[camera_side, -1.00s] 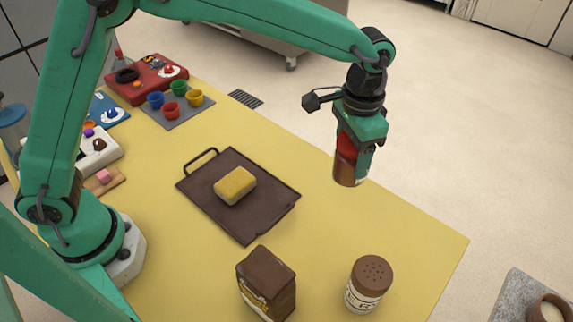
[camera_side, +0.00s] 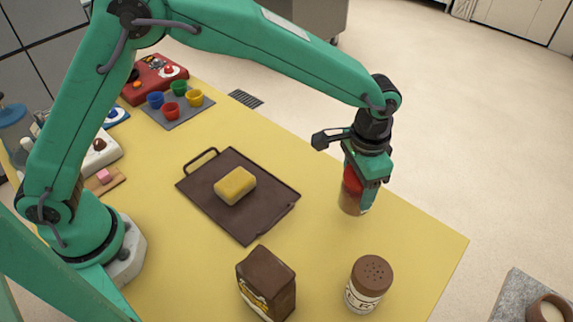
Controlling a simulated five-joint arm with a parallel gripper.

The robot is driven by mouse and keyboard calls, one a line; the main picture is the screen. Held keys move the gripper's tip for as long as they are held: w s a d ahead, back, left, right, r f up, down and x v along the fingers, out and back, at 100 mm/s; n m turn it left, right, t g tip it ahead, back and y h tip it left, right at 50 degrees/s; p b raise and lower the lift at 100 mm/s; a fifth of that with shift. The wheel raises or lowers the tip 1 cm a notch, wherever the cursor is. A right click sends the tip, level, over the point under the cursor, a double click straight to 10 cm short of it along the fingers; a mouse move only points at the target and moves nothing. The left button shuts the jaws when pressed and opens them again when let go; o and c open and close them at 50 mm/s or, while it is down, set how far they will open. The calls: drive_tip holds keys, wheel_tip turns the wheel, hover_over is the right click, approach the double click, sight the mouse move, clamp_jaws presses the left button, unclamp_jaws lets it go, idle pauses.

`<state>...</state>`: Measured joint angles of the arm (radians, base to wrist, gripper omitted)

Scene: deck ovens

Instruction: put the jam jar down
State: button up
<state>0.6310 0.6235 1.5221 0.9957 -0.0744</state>
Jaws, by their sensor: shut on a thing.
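The jam jar (camera_side: 350,200) has a red upper part and a clear, brownish lower part. My gripper (camera_side: 361,188) points down and is shut on the jar, with its fingers covering part of the jar's side. The jar is upright over the right part of the yellow table (camera_side: 405,235), near its far right edge. I cannot tell whether its base touches the table.
A dark tray (camera_side: 268,215) with a yellow sponge-like block (camera_side: 235,185) lies left of the jar. A brown-lidded shaker (camera_side: 369,284) and a brown carton (camera_side: 266,284) stand nearer the front. Small coloured cups (camera_side: 172,110) are at the back left. Bare table surrounds the jar.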

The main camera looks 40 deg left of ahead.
drive_tip(key=shift+f, duration=0.25)
drive_tip(key=shift+f, duration=1.8)
drive_tip(key=shift+f, duration=0.1)
drive_tip(key=o, duration=1.3)
drive_tip(key=shift+f, duration=0.1)
wheel_tip(320, 180, up, 12)
drive_tip(key=shift+f, duration=0.2)
drive_tip(key=shift+r, duration=0.4)
